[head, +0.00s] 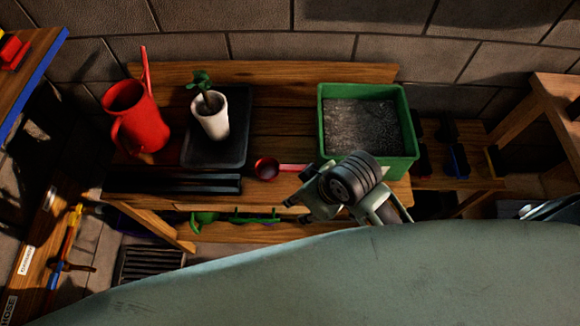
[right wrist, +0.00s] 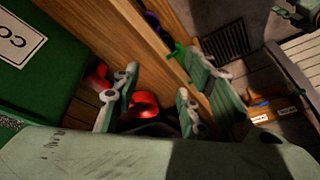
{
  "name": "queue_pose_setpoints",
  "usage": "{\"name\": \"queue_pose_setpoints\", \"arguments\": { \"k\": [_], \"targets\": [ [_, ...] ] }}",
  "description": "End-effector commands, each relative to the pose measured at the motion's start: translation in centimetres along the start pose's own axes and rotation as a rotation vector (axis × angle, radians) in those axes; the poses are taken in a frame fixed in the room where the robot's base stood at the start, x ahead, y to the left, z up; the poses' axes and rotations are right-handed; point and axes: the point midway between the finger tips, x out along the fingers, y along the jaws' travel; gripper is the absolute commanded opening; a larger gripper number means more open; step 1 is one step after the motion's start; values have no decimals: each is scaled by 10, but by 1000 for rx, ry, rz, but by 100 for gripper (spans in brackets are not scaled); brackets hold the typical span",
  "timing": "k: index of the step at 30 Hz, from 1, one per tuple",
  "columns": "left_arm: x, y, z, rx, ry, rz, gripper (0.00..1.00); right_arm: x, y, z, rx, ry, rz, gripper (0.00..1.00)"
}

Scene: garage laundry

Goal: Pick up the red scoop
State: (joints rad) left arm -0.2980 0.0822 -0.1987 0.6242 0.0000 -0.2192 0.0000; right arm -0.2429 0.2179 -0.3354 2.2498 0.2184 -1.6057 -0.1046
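The red scoop (head: 267,168) lies on the wooden bench, its round bowl to the left and its pinkish handle pointing right. My right gripper (head: 299,187) is just right of it, close to the handle's end. In the right wrist view, the fingers of my right gripper (right wrist: 155,100) are spread apart. A red rounded shape, seemingly the scoop's bowl (right wrist: 145,104), shows in the gap. I see no contact; the handle is partly hidden by the gripper. My left gripper does not show in the head view.
A green crate of soil (head: 362,125) stands right behind the gripper. A red watering can (head: 137,125) and a white plant pot (head: 211,122) on a black tray (head: 225,155) are to the left. Dark bars (head: 172,182) lie left of the scoop, near the front edge.

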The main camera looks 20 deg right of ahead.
Motion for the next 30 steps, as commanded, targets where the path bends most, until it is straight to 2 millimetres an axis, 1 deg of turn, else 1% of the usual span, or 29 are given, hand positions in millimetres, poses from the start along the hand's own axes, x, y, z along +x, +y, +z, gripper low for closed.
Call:
{"name": "queue_pose_setpoints", "arguments": {
  "k": [1,5,8,11,15,18,21,24,26,30],
  "targets": [
    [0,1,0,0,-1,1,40,2,-1,-12,-52,0,-13,39],
    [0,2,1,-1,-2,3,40,10,-8,-38,-198,-17,-55,39],
    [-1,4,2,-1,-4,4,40,15,-7,-58,-337,-53,-81,39],
    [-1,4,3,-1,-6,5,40,18,4,-74,-477,-114,-94,39],
    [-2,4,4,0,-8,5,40,16,31,-89,-620,-212,-93,39],
    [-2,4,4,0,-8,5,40,11,52,-95,-680,-274,-87,39],
    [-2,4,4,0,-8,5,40,6,69,-100,-712,-317,-82,39],
    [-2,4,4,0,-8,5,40,3,78,-101,-728,-342,-81,39],
    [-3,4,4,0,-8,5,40,5,80,-101,-732,-350,-81,39],
    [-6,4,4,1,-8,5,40,18,81,-95,-732,-353,-84,39]
  ]
}}
